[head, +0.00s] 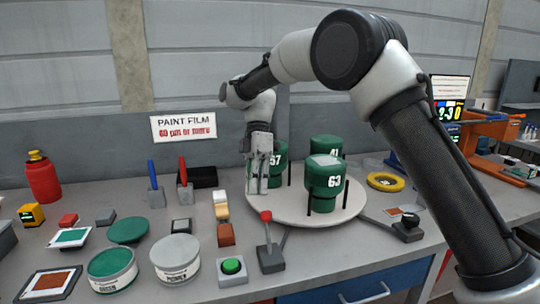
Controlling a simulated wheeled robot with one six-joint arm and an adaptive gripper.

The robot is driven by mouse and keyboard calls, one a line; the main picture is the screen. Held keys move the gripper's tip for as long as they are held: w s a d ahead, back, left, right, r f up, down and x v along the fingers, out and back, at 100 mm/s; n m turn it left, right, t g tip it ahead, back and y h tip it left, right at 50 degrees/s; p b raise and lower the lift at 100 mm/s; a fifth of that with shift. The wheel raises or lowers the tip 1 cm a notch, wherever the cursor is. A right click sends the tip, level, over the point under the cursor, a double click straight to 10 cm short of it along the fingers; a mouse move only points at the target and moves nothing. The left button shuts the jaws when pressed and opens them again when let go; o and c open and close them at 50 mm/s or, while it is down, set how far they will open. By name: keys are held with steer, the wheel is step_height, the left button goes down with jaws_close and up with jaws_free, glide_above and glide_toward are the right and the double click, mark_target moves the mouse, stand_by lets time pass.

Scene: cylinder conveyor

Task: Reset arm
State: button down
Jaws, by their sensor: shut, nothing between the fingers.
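My gripper (264,188) points down at the left side of a round light-grey turntable (290,218). Its fingers are shut and empty. It is in front of a green cylinder marked 57 (280,172) and partly covers it; whether they touch I cannot tell. My arm arches from the right side of the view over the turntable.
A red-knobbed lever (268,245) and a green button (232,267) sit at the bench front. A yellow tape ring (385,182) lies right of the turntable. A sign (183,127) hangs behind.

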steer(key=s+d+r+m+t, duration=0.2)
steer(key=s+d+m, duration=0.1)
steer(key=d+m, duration=0.6)
steer(key=s+d+r+m+t, duration=0.25)
steer(key=d+m, duration=0.45)
steer(key=d, duration=0.5)
steer(key=s+d+r+m+t, duration=0.2)
steer(key=s+d+m+t, duration=0.1)
steer(key=s+d, duration=0.6)
steer(key=s+d+r+m+t, duration=0.1)
steer(key=s+d+m+t, duration=0.2)
steer(key=s+d, duration=0.6)
steer(key=shift+d+r+m, duration=0.4)
steer(key=shift+d+m, duration=0.35)
steer(key=shift+m, duration=0.15)
